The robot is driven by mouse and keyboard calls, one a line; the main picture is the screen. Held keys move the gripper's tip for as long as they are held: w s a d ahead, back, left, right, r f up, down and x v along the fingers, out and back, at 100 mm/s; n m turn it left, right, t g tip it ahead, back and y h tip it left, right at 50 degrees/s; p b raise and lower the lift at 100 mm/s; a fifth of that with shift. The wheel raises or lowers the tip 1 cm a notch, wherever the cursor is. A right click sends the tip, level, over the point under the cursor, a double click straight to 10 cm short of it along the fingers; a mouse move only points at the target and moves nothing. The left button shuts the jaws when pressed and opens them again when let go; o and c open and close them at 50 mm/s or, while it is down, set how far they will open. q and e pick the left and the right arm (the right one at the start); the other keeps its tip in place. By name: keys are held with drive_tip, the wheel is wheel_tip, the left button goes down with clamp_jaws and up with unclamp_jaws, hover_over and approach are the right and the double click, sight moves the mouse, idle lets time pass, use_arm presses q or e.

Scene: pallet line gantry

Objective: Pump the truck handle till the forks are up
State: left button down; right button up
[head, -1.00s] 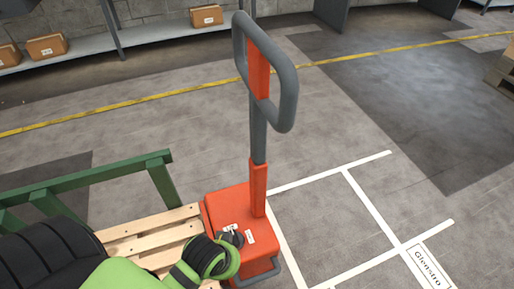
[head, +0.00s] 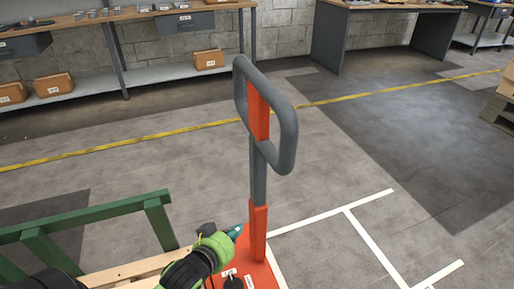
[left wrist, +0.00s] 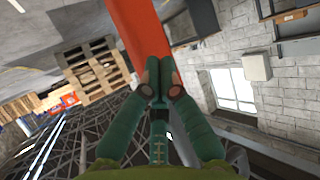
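The truck handle is a grey loop (head: 288,140) with an orange centre strip, on a grey shaft (head: 257,185) with an orange lower sleeve (head: 259,232). It stands nearly upright on the orange truck body (head: 228,274), partly cut off below. My left gripper (head: 239,231) is just left of the sleeve, well below the loop. In the left wrist view its fingers (left wrist: 159,79) are together, with an orange surface (left wrist: 142,28) just beyond the tips; I cannot tell whether they touch it. The forks are hidden. My right gripper is out of view.
A wooden pallet (head: 132,270) and a green frame (head: 90,212) stand left of the truck. A workbench with shelf boxes (head: 53,84) lines the back wall. A second bench (head: 328,38) stands behind at right. Floor right of the handle is open, with white lines.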

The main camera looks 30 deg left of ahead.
sight(256, 137)
use_arm(q)
drive_tip(key=w+a+r+m+t+h, duration=0.1)
drive_tip(key=w+a+r+t+h, duration=0.1)
drive_tip(key=r+t+h, duration=0.45)
drive_tip(key=w+a+r+m+t+h, duration=0.1)
drive_tip(key=a+r+m+t, duration=0.15)
drive_tip(key=r, duration=0.65)
drive_tip(key=s+r+m+g+h, duration=0.2)
drive_tip(key=s+r+m+h, duration=0.35)
drive_tip(key=h, duration=0.45)
drive_tip(key=p+x, duration=0.1)
drive_tip(key=x, duration=0.9)
drive_tip(key=shift+w+r+p, duration=0.1)
drive_tip(key=shift+w+p, duration=0.15)
drive_tip(key=shift+p, duration=0.15)
drive_tip(key=shift+w+d+f, duration=0.2)
drive_tip(key=shift+w+d, duration=0.3)
drive_tip(key=shift+w, duration=0.1)
drive_tip(key=shift+w+d+f, duration=0.2)
drive_tip(key=shift+w+d, duration=0.35)
drive_tip(key=shift+w, duration=0.05)
drive_tip(key=shift+w+d, duration=0.2)
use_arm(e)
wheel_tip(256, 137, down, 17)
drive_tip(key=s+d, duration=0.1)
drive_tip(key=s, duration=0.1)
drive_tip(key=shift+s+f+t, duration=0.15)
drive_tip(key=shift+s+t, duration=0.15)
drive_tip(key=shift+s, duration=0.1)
